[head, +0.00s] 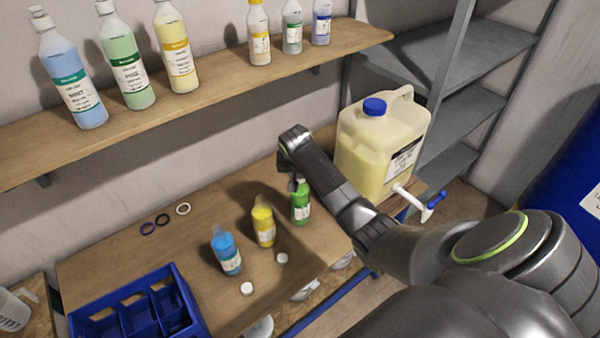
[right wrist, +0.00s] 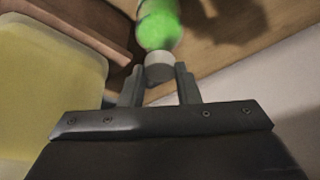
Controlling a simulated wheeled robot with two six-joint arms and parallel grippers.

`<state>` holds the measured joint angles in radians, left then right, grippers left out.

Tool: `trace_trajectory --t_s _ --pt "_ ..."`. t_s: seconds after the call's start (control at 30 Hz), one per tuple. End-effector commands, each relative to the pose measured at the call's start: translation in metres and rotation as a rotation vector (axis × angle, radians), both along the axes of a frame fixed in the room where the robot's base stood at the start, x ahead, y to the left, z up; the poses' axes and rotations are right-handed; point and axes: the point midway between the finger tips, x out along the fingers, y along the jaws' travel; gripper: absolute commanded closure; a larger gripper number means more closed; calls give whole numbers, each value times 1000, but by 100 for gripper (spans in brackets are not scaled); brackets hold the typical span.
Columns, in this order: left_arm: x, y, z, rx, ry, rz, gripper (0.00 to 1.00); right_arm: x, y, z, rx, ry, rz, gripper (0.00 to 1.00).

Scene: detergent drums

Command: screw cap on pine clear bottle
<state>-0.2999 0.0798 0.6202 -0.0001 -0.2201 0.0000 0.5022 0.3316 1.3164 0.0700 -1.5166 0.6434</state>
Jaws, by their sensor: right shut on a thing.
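The green bottle (head: 301,204), which I take for the pine clear one, stands upright on the wooden bench; its label is too small to read. It also shows in the right wrist view (right wrist: 158,24). My right gripper (head: 296,181) is above it, pointing down. In the right wrist view my right gripper (right wrist: 160,78) is shut on a pale cap (right wrist: 159,66), which is in line with the bottle's top and appears to touch it. I cannot tell how far it is threaded. In the head view the cap is hidden by the fingers. My left gripper is not in view.
A blue bottle (head: 226,254) and a yellow bottle (head: 263,227) stand to the left. Loose white caps (head: 246,289) and several rings (head: 162,219) lie on the bench. A blue crate (head: 135,313) is front left. A large jug (head: 380,141) stands close right of the gripper.

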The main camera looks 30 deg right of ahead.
Motion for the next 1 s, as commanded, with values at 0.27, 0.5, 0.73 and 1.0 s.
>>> trace_trajectory --t_s 0.27,0.5,0.73,1.0 --pt "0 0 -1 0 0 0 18 -1 3 -4 3 10 -249 96" --pt "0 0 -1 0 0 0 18 -2 2 -5 5 11 -265 96" --pt "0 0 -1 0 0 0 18 0 4 -5 5 13 -357 96" --pt "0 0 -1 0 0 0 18 2 5 -6 3 14 -670 96"
